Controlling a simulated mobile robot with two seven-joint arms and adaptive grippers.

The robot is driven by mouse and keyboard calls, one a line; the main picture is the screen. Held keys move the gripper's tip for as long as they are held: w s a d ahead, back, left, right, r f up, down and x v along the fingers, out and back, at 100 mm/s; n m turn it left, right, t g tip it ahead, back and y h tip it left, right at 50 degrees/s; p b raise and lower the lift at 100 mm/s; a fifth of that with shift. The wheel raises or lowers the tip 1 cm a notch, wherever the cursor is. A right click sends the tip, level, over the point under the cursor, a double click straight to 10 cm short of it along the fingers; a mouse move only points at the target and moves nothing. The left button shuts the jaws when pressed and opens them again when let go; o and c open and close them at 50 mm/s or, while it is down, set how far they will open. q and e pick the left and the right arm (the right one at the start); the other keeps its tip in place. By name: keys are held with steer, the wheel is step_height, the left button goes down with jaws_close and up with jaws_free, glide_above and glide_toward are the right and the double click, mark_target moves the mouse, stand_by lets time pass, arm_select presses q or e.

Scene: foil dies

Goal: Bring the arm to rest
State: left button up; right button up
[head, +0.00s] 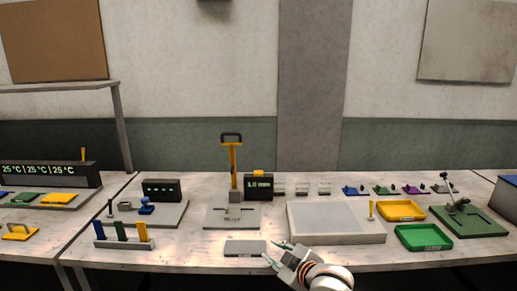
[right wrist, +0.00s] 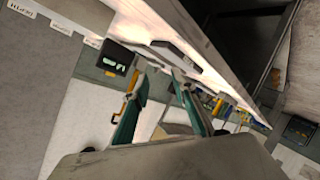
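My right gripper (head: 272,250) is at the front edge of the middle table (head: 180,262), low in the head view. Its two fingers are apart with nothing between them. In the right wrist view the teal fingers (right wrist: 160,78) also stand apart and empty, and the view is strongly tilted. A flat grey plate (head: 245,248) lies on the table just left of the fingertips. I cannot tell whether they touch it. My left gripper is not in the head view.
A pale raised slab (head: 335,222) stands behind my right gripper. A yellow tray (head: 401,210) and a green tray (head: 423,238) lie to its right. A press with a yellow lever (head: 233,160) stands behind the grey plate. Several small coloured dies line the back right.

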steer(key=s+d+f+m+h, duration=0.1)
steer(key=s+d+f+m, duration=0.25)
steer(key=s+f, duration=0.5)
steer(key=s+d+f+m+h, duration=0.1)
steer(key=s+d+f+m, duration=0.1)
steer(key=s+d+f, duration=0.45)
steer(key=s+d+f+m, duration=0.1)
steer(key=s+d+f, duration=0.1)
steer(key=s, duration=0.4)
steer(key=s+d+f+m+g+h, duration=0.1)
steer(key=s+d+f, duration=0.2)
steer(key=s+f, duration=0.2)
steer(key=s+d+f+m+h, duration=0.1)
steer(key=s+f, duration=0.3)
steer(key=s, duration=0.4)
steer(key=shift+s+d+f+m+g, duration=0.25)
steer(key=shift+s+d+m+g, duration=0.2)
steer(key=shift+d, duration=0.45)
